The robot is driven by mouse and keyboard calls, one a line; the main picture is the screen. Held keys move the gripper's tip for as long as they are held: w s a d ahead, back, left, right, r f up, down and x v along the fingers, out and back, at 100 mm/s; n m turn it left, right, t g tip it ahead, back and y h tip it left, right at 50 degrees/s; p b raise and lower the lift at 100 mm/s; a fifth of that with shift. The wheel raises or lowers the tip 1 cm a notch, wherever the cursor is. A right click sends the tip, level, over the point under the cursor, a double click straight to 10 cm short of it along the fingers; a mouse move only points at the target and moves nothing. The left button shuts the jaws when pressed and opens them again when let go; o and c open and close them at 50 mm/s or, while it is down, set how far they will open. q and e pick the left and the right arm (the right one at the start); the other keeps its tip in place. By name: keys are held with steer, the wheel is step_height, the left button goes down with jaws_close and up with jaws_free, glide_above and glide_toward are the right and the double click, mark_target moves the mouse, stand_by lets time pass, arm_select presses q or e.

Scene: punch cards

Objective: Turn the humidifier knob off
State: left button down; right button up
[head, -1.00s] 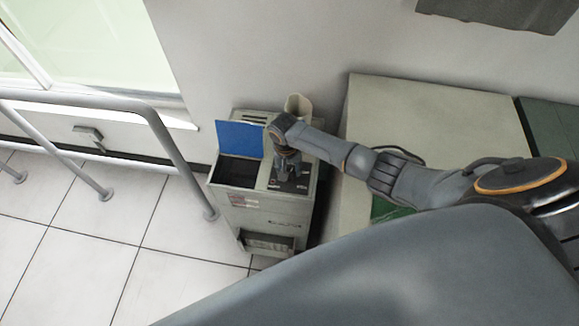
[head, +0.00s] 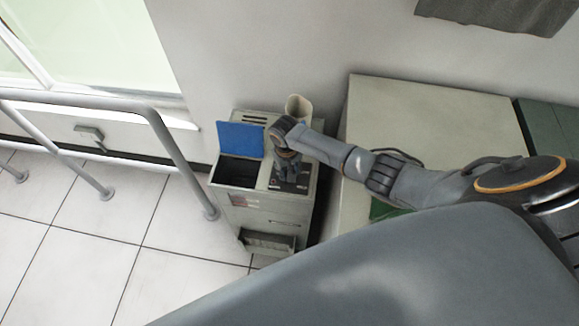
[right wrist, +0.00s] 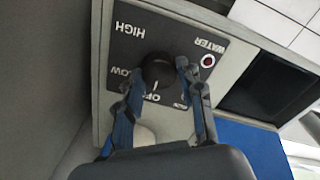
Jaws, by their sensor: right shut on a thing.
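The humidifier (head: 262,205) is a beige cabinet on the floor against the wall. My right gripper (head: 289,180) reaches down onto the dark control panel on its top. In the right wrist view, the round black knob (right wrist: 157,70) sits on the panel (right wrist: 160,35), between the two fingers of my right gripper (right wrist: 160,74). The fingers are shut on the knob. A pale mark on the knob points roughly toward the OFF label, which is partly covered. HIGH, LOW and WATER labels also show. In the head view the gripper hides the knob. My left gripper is out of view.
A raised blue lid (head: 240,139) stands open beside the panel, over a dark compartment. A cream spout (head: 298,107) rises behind. A metal railing (head: 168,145) stands at left, and a pale cabinet (head: 430,110) at right.

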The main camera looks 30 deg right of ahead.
steer(key=o, duration=1.2)
steer(key=shift+r, duration=0.15)
steer(key=r, duration=1.1)
steer(key=shift+a+r, duration=0.35)
steer(key=shift+a, duration=0.05)
